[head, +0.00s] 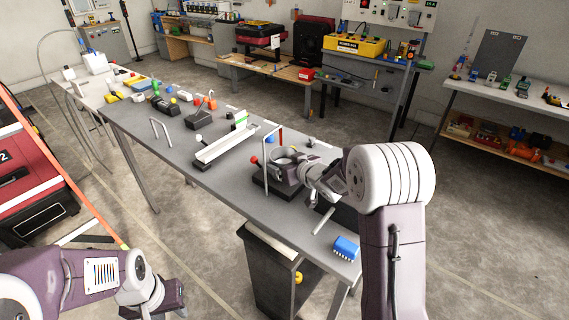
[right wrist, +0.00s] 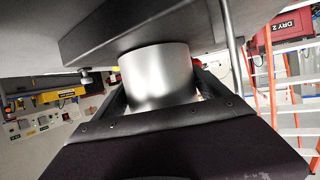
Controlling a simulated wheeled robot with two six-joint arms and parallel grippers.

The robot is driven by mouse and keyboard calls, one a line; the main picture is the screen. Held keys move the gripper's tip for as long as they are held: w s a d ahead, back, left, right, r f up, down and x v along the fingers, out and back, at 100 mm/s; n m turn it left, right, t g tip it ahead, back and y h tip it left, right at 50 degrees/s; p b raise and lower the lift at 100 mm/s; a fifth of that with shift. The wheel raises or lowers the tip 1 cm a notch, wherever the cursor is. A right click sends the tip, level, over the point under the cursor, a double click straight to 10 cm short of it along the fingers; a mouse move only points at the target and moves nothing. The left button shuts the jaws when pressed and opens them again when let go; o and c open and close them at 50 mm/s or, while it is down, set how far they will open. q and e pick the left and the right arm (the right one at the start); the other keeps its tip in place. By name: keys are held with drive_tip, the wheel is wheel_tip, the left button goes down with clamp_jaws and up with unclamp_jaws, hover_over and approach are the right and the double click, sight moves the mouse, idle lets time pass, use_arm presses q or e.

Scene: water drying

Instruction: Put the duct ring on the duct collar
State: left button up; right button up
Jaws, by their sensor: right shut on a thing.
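A silver, round ring-like part, seemingly the duct ring (head: 284,155), sits above a dark block (head: 266,188) on the bench. My right gripper (head: 290,165) is at it and is shut on it. In the right wrist view the smooth silver cylinder (right wrist: 155,75) stands between my fingers, against or very close to the dark plate (right wrist: 150,25). The duct collar cannot be told apart from the ring; it may be hidden inside or behind it. My left gripper (head: 172,305) hangs at the lower left, away from the bench; its fingers are not clear.
A thin upright rod (head: 267,162) with a bent top stands close beside the block. A white channel (head: 226,143) lies to the left. A blue block (head: 346,247) sits near the bench's front corner. A dark bin (head: 272,275) stands below the edge.

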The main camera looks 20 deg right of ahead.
drive_tip(key=shift+f, duration=0.2)
drive_tip(key=o, duration=1.3)
drive_tip(key=shift+c, duration=0.2)
drive_tip(key=shift+s+d+r, duration=0.1)
drive_tip(key=shift+s+r, duration=0.1)
drive_tip(key=shift+r, duration=0.15)
drive_tip(key=p+v, duration=0.2)
drive_tip(key=v, duration=0.9)
drive_tip(key=shift+s, duration=0.2)
drive_tip(key=shift+r, duration=0.15)
